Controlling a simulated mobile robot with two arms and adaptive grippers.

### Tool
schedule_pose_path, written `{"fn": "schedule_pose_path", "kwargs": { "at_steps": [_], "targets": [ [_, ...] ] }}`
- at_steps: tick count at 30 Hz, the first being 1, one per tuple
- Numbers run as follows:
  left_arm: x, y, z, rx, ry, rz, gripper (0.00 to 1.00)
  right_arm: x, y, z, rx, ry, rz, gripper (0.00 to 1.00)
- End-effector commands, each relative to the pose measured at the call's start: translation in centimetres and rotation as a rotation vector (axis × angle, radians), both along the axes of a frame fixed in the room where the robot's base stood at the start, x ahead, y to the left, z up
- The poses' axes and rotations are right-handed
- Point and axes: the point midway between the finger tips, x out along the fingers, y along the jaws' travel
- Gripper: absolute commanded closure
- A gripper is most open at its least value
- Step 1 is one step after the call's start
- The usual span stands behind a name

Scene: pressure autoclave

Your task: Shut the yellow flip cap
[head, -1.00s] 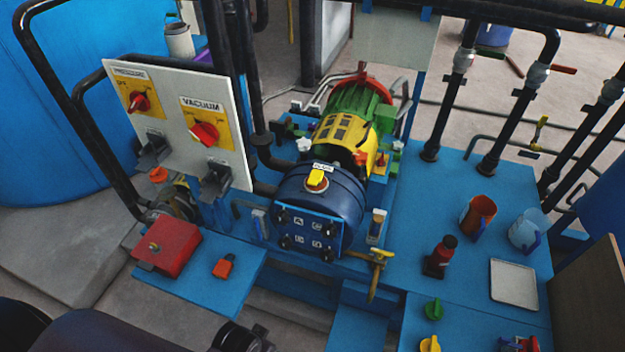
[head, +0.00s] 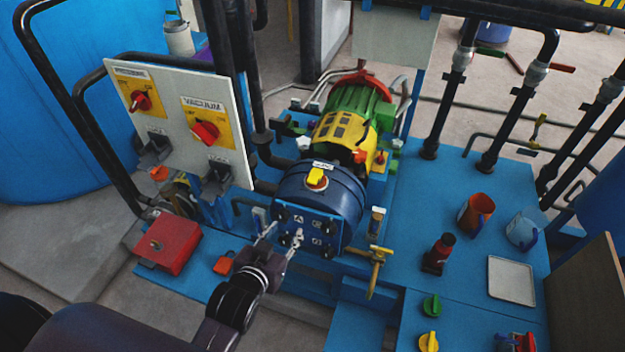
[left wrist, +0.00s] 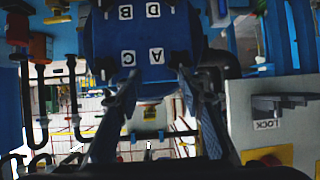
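The yellow flip cap (head: 316,177) sits on top of the blue drum (head: 335,203), on a small round base below a white label. It looks tilted up, but it is too small to tell how far. My left gripper (head: 283,236) is in front of the drum's lettered face, below and left of the cap. Its two fingers are spread with nothing between them. In the left wrist view, the open left gripper (left wrist: 157,77) points at the lettered face (left wrist: 140,32), which shows upside down; the cap is not visible there. My right gripper is not in view.
A white panel (head: 170,90) with red knobs stands left of the drum. A red box (head: 168,244) sits at the lower left. A brass valve (head: 376,262) juts out right of the drum.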

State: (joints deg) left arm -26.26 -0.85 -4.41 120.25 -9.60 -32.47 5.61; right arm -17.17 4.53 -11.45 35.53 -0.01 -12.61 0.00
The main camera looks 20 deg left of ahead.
Motion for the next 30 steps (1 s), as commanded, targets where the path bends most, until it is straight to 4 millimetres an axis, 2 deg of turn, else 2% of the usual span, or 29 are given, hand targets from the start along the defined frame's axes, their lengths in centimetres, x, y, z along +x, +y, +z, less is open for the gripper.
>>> {"fn": "schedule_pose_path", "kwargs": {
  "at_steps": [3,6,12,19,30],
  "targets": [
    [2.7,-0.7,1.8,-0.013,-0.17,0.0,0.64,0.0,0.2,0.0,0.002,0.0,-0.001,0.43],
    [4.0,-1.4,3.4,-0.025,-0.297,-0.01,0.64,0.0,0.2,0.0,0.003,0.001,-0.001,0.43],
    [5.1,-2.6,5.6,-0.039,-0.457,-0.032,0.64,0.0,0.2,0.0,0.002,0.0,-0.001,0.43],
    [6.3,-3.0,6.4,-0.043,-0.494,-0.038,0.64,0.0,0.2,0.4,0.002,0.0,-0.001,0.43],
    [11.5,-3.1,6.4,-0.042,-0.492,-0.039,0.64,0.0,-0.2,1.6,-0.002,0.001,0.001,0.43]
  ]
}}
